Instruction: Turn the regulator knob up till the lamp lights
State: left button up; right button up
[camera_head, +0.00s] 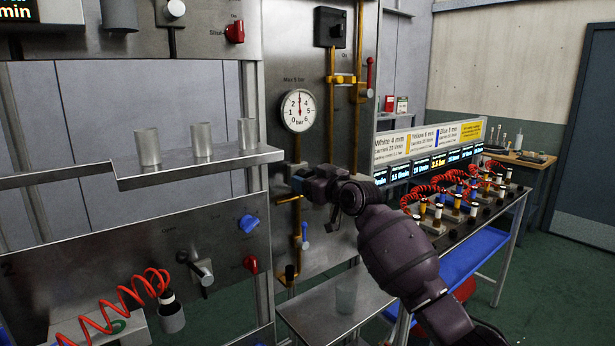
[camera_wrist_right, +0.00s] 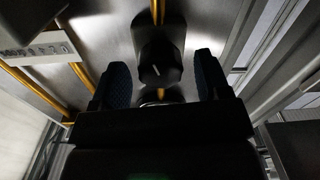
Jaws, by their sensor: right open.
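My right gripper (camera_head: 300,181) reaches in from the right to the upright metal panel, just below the round pressure gauge (camera_head: 299,110). In the right wrist view its two dark blue fingers are apart. A dark knob (camera_wrist_right: 160,72) with a pale mark shows between and beyond them, apparently the regulator knob; whether they touch it I cannot tell. In the head view the gripper hides this knob. The gauge needle points roughly upward, but its exact reading is too small to tell. I cannot make out a lit lamp on this panel. My left gripper is out of view.
Yellow pipes (camera_head: 358,120) with valves run up the panel around the gripper. A metal shelf (camera_head: 200,168) with several cups juts out at left. A low metal table (camera_head: 318,310) with a clear cup stands below. A bench with red coiled hoses (camera_head: 432,190) stands at right.

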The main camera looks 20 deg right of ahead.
jog(key=shift+w+a, duration=0.2)
jog(key=shift+w, duration=0.35)
jog(key=shift+c, duration=0.2)
jog(key=c, duration=0.9)
jog(key=shift+m+p, duration=0.85)
jog(key=shift+m, duration=0.55)
jog(key=o, duration=0.9)
jog(key=shift+o, duration=0.2)
jog(key=shift+s, duration=0.1)
